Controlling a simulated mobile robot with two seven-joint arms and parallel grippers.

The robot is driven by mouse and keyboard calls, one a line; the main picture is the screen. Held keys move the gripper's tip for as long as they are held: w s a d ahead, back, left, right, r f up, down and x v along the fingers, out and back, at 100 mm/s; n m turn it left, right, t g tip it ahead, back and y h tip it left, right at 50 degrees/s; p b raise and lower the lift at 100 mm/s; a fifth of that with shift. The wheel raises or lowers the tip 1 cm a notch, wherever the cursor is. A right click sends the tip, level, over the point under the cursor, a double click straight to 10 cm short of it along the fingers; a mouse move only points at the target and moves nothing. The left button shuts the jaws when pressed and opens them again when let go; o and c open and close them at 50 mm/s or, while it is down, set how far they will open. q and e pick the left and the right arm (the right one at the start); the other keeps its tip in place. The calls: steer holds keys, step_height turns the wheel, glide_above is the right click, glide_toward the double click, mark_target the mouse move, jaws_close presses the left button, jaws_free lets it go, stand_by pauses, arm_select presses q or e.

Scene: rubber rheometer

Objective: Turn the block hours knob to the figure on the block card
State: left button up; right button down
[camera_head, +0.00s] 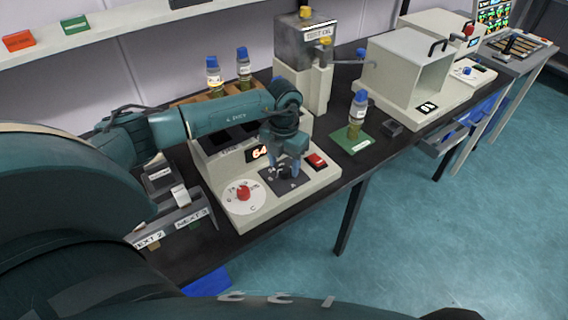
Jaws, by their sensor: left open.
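A cream block unit (317,183) stands on the dark bench and shows a lit display (259,152), perhaps reading 64. On its sloped front is a red knob (243,193) on a white round dial (252,206); its figures are too small to read surely. My left gripper (284,176) is open, pointing down over a dark square plate (291,187) to the right of the dial, apart from the red knob. What lies between its fingers is hard to make out. I cannot tell which small card is the block card. My right gripper is not in view.
A red switch (316,161) sits right of my left gripper. Rack labels read NEXT 2 (150,241) and NEXT 3 (190,219) at left. A blue-capped bottle (358,112) stands on a green mat (351,143). Other machines stand along the bench toward the back right.

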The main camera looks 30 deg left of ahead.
arm_select(q)
steer(key=shift+f, duration=0.85)
steer(key=shift+c, duration=0.2)
steer(key=c, duration=0.9)
